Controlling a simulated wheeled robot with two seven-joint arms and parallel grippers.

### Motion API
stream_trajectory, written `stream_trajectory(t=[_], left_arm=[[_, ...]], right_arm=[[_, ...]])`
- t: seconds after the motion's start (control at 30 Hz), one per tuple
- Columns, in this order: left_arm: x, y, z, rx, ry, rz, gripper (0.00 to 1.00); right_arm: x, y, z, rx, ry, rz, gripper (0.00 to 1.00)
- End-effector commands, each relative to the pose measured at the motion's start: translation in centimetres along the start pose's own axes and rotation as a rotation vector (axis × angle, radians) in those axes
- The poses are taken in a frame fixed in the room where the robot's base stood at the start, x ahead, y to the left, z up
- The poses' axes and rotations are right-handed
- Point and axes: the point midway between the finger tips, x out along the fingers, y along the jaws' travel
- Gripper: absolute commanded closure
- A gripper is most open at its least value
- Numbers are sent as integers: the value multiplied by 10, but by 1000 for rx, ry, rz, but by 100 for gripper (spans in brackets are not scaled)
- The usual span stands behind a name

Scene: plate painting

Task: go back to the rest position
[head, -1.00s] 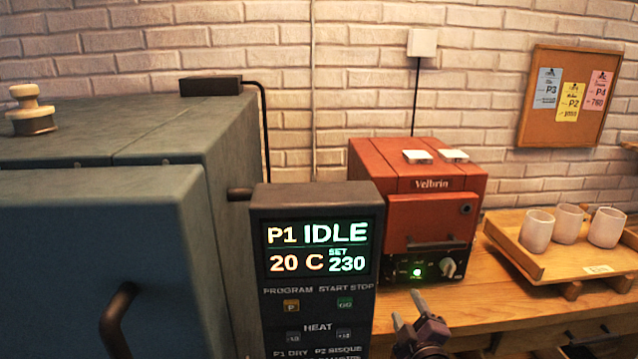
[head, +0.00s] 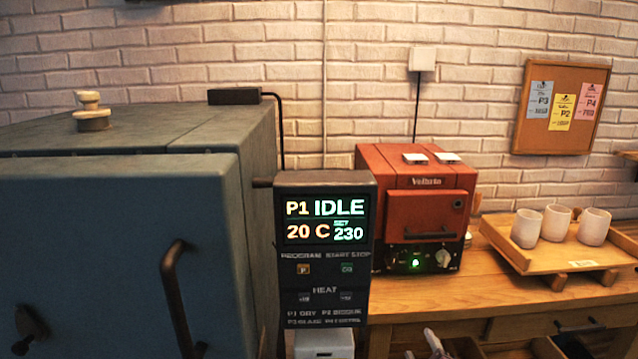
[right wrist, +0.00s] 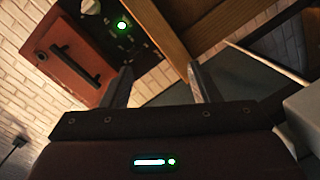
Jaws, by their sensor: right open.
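My right gripper (head: 430,347) shows only by its tip at the bottom edge of the head view, low in front of the wooden bench. In the right wrist view its two fingers (right wrist: 162,88) stand apart with nothing between them, so it is open and empty. My left gripper is in neither view. The control panel (head: 325,265) of the big blue-grey kiln (head: 110,230) reads P1 IDLE, 20 C, set 230. The kiln's door looks shut.
A red kiln (head: 415,200) with a green light stands on the wooden bench (head: 490,270). To its right, a wooden tray (head: 575,262) holds three pale cups (head: 557,222). A corkboard (head: 560,108) with coloured cards hangs on the brick wall.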

Motion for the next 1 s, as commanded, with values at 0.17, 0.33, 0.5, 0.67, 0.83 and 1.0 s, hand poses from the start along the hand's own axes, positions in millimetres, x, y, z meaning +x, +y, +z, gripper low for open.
stream_trajectory(t=[0.17, 0.33, 0.5, 0.67, 0.83, 1.0], left_arm=[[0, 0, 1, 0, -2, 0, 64], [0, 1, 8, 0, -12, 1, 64], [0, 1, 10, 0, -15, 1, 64], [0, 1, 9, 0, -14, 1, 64], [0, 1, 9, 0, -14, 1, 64], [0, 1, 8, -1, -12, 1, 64]], right_arm=[[-4, -43, 36, 45, -70, -76, 45], [-16, -97, 82, 108, -161, -168, 45], [-54, -182, 148, 208, -314, -305, 45], [-118, -269, 209, 322, -489, -442, 45], [-207, -351, 259, 440, -685, -571, 45], [-312, -419, 289, 551, -886, -685, 45]])
